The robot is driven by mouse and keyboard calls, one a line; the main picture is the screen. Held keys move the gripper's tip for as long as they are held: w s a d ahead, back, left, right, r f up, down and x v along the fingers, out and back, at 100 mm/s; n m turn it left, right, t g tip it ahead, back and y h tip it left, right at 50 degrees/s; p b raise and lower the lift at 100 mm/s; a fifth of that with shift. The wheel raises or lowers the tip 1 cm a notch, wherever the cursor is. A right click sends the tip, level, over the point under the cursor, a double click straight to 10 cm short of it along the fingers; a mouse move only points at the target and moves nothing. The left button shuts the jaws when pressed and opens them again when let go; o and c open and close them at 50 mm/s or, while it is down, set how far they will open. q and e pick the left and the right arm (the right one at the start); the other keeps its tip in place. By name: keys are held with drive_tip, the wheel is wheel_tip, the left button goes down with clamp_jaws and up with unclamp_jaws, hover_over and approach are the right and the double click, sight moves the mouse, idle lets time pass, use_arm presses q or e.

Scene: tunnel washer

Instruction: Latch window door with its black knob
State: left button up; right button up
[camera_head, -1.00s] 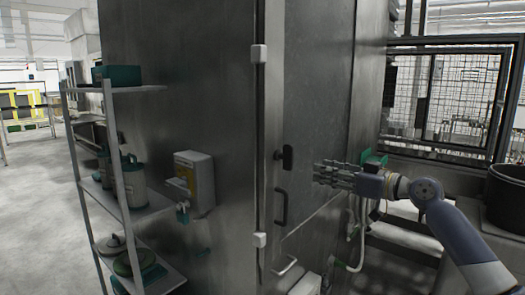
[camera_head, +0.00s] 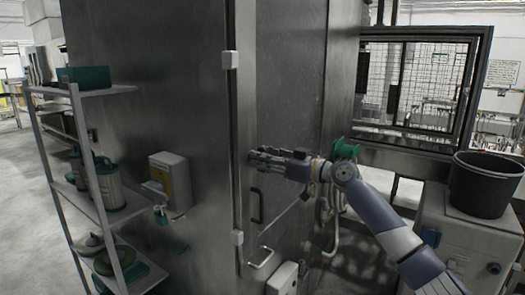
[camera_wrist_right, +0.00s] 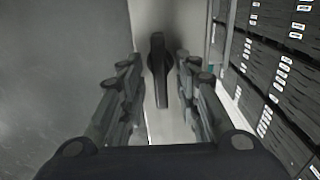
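The black knob (camera_wrist_right: 158,68) shows in the right wrist view, upright on a pale surface, between the fingers of my right gripper (camera_wrist_right: 154,78). A gap shows on each side of it, so the fingers are apart and not closed on it. In the head view my right gripper (camera_head: 256,157) reaches left in front of the steel door panel (camera_head: 285,75) and hides the knob. Whether a fingertip touches the knob or the panel cannot be told. My left gripper is not in view.
A black bar handle (camera_head: 257,205) is just below the gripper, with a lighter handle (camera_head: 262,258) lower. White hinge blocks (camera_head: 231,60) line the door's left edge. A shelf rack (camera_head: 75,92) and a wall dispenser (camera_head: 170,182) stand left. A black bucket (camera_head: 487,185) is right.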

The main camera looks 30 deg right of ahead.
drive_tip(key=shift+w+a, duration=0.2)
drive_tip(key=shift+w, duration=0.1)
drive_tip(key=shift+c, duration=0.6)
clamp_jaws()
